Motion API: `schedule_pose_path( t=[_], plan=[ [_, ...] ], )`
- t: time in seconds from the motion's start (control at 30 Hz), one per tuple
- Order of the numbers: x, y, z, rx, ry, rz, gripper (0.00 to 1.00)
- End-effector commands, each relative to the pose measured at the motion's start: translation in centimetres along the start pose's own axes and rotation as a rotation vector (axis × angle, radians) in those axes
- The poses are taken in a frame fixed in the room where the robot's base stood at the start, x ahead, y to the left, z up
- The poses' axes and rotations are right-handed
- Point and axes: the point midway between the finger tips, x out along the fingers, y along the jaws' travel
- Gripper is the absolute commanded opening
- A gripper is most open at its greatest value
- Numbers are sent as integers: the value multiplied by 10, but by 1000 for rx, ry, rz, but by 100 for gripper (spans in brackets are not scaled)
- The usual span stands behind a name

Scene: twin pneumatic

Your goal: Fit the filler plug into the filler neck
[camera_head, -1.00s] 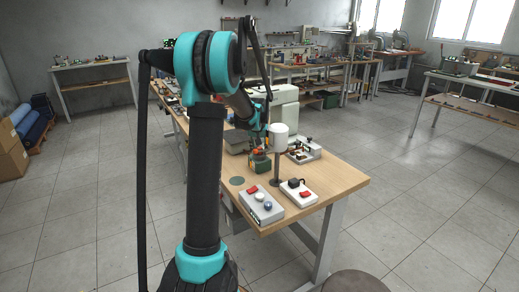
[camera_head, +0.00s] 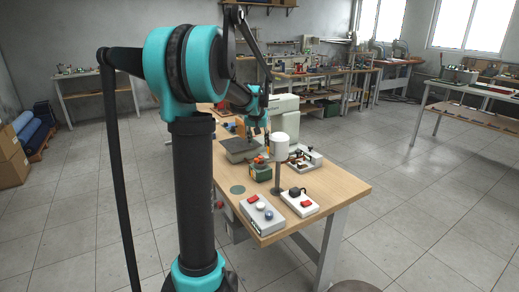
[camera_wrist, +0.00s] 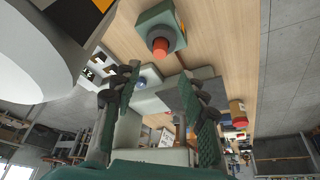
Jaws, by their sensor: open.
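I cannot tell for sure which parts are the filler plug and the filler neck. A green block (camera_head: 262,173) with an orange-red cap (camera_head: 260,159) stands on the bench. The block (camera_wrist: 146,22) and its cap (camera_wrist: 160,46) show at the top of the wrist view. My gripper (camera_wrist: 160,78) is open, its two green pads apart and nothing held between them. Beyond the pads, a blue round part (camera_wrist: 143,83) shows by a grey surface. In the head view my gripper (camera_head: 256,131) is small, behind the green block and above the bench.
A white cylinder (camera_head: 281,147) on a post stands close to the green block and looms at the wrist view's upper left (camera_wrist: 35,60). Two control boxes (camera_head: 262,214) (camera_head: 300,200) lie at the bench's near end. The bench's right front corner (camera_head: 350,189) is clear.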

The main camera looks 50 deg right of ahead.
Motion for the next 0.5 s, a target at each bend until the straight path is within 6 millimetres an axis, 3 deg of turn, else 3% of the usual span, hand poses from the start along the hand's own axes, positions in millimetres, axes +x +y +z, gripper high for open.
schedule_pose_path(
  t=[0.13,0.37,0.47,0.5],
  plan=[
    [-11,0,0,0,0,0,43],
    [-13,-5,3,-7,0,-3,43],
    [-14,-30,17,-44,-1,-19,43],
    [-15,-47,28,-70,-1,-30,43]
  ],
)
